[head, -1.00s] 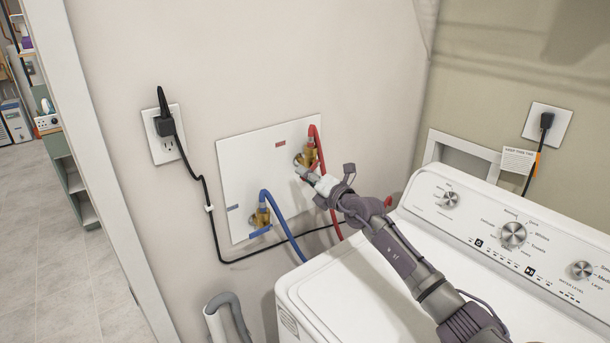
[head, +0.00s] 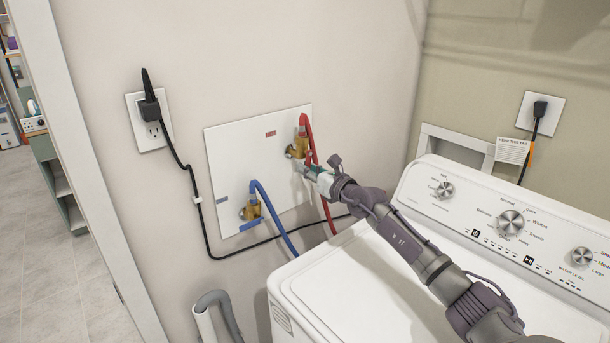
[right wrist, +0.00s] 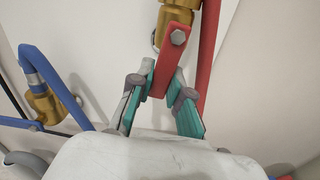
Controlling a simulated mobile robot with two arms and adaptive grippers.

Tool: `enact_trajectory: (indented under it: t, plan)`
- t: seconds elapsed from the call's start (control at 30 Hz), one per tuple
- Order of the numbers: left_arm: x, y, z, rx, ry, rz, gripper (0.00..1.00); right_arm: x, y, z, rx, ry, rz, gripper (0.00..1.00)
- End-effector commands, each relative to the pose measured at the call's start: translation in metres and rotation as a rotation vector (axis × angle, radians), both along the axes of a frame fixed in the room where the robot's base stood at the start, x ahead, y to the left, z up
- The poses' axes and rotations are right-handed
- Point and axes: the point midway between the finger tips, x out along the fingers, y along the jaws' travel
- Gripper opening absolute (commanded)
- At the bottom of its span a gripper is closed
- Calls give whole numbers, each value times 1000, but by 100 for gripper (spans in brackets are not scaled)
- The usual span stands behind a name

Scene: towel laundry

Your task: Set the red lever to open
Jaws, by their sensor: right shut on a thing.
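The red lever (right wrist: 173,70) hangs down from a bolt on the brass valve (right wrist: 176,14), tilted slightly left at its lower end, in the right wrist view. My right gripper (right wrist: 162,85) is shut on the lever's lower part, with one teal-padded finger on each side. In the head view, my right gripper (head: 309,172) is just below and right of the upper brass valve (head: 298,149) on the white wall panel (head: 228,155). It mostly hides the lever there. My left gripper is not in view.
A red hose (head: 328,212) runs down close beside my gripper. A blue hose (head: 281,230) and blue lever (head: 250,224) are at lower left on the panel. The white washer (head: 330,275) stands below my right arm. A black cord (head: 205,222) crosses the wall.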

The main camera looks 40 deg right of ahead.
Motion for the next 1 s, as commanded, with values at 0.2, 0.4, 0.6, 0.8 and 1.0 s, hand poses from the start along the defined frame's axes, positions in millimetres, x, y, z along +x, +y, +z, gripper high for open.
enact_trajectory:
  t: [0.2, 0.4, 0.6, 0.8, 1.0]
  plan:
    - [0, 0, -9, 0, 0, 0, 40, 0, -5, 2, -91, -14, -3, 0]
    - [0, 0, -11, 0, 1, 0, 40, 1, -7, 3, -128, -17, -3, 0]
    - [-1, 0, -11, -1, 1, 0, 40, 0, -7, 4, -136, -18, -3, 0]
    - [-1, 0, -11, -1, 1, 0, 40, 0, -7, 4, -137, -18, -4, 0]
    - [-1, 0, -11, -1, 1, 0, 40, 0, -7, 3, -135, -17, -3, 44]
